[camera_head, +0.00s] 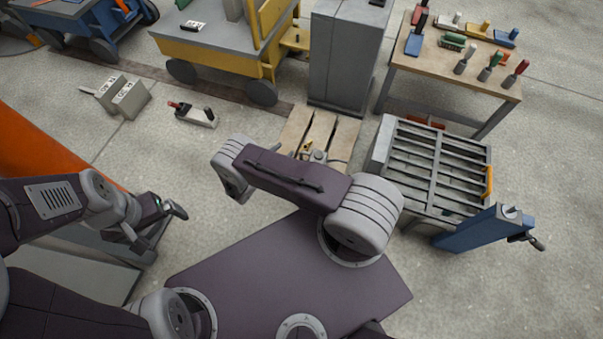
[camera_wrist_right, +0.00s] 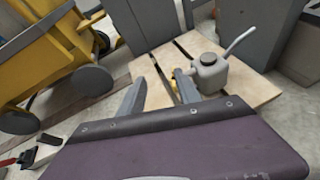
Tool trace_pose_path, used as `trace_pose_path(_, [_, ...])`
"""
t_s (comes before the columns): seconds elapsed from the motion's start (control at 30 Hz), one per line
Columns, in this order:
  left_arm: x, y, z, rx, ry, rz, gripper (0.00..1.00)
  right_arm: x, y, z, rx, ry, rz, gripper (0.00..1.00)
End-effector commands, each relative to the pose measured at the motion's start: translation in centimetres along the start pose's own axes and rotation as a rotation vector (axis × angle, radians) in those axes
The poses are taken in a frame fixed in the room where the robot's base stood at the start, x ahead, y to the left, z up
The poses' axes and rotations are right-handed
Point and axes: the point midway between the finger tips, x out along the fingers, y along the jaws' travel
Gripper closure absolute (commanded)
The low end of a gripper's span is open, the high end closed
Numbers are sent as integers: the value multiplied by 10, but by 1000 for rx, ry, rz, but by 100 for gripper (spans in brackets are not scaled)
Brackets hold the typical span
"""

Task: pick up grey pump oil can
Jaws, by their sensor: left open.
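The grey pump oil can (camera_wrist_right: 208,72) stands upright on a wooden pallet (camera_wrist_right: 258,90), its thin spout pointing up and right in the right wrist view. A small yellow part shows at its left side. In the head view the can (camera_head: 319,157) shows just above my right arm, which hides its lower part. My left gripper (camera_head: 163,226) is open and empty at the left, far from the can.
A grey cabinet (camera_head: 342,55) stands directly behind the pallet. A slatted grey crate (camera_head: 432,165) and a blue post (camera_head: 480,229) are at the right. A tool table (camera_head: 440,66) and a yellow cart (camera_head: 215,45) stand behind.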

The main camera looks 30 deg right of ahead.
Motion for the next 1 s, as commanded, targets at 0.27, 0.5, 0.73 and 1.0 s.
trace_pose_path(0.27, [54, -1, 5, 0, 1, 0, 3, 16, -43, -81, -119, -2, 17, 60])
trace_pose_path(0.5, [69, -1, 7, 0, 1, 0, 3, 41, -44, -83, -117, -2, 11, 60])
trace_pose_path(0.73, [74, -1, 7, 0, 1, 0, 3, 55, -42, -79, -118, -1, 15, 60])
trace_pose_path(1.0, [110, -2, 11, 0, 1, 0, 3, 100, -39, -81, -116, -1, 11, 60])
